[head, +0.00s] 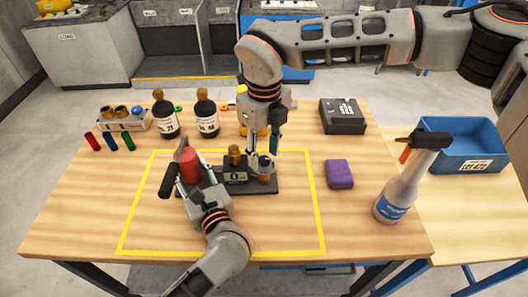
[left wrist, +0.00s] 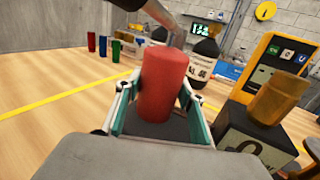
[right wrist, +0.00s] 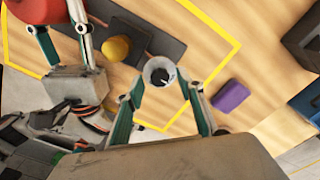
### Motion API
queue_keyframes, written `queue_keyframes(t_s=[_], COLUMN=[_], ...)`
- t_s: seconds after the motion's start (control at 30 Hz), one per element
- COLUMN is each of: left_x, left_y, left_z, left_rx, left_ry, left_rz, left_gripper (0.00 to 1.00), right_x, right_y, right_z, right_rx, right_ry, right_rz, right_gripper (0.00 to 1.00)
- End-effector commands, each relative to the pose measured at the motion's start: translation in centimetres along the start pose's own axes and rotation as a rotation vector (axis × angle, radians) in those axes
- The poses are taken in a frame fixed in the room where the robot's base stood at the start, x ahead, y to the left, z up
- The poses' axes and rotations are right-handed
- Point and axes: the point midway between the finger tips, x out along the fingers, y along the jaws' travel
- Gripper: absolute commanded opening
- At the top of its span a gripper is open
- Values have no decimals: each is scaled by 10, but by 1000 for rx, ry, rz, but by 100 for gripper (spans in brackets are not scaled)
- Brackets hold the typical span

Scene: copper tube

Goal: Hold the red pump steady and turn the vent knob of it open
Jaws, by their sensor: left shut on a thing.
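The red pump (head: 189,166) is a red cylinder on a dark base plate (head: 290,187) inside the yellow outline. My left gripper (left wrist: 155,105) is shut around the red cylinder, with a finger on each side. A grey, round vent knob with a black mark (right wrist: 160,72) shows in the right wrist view. My right gripper (right wrist: 162,92) reaches down from above, its fingers open on either side of the knob. Whether they touch it I cannot tell. A brass dome (right wrist: 117,48) stands between the red cylinder and the knob.
A purple sponge (head: 340,174) and a spray bottle (head: 398,190) stand to the right. Two dark bottles (head: 165,118), a black keypad device (head: 343,116) and small coloured cylinders (head: 110,142) are at the back. A blue bin (head: 468,145) is far right. The front table is bare.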

Motion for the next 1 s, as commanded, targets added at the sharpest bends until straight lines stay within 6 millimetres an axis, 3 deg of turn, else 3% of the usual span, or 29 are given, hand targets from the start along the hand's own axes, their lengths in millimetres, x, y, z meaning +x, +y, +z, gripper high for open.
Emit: queue_keyframes(t_s=[0.4, 0.6, 1.0], left_x=[0, 0, 0], left_y=[0, 0, 0], left_z=[-1, -1, -1], left_rx=[1, 1, 1], left_ry=[1, 1, 1], left_rz=[0, 0, 0], left_gripper=[0, 0, 0], right_x=[-78, -106, -116], right_y=[-1, 0, 0], right_z=[1, 0, 0], right_rx=[2, 0, -1], right_ry=[-4, -2, -1], right_rz=[-2, -1, 0], right_gripper=[38, 38, 38])
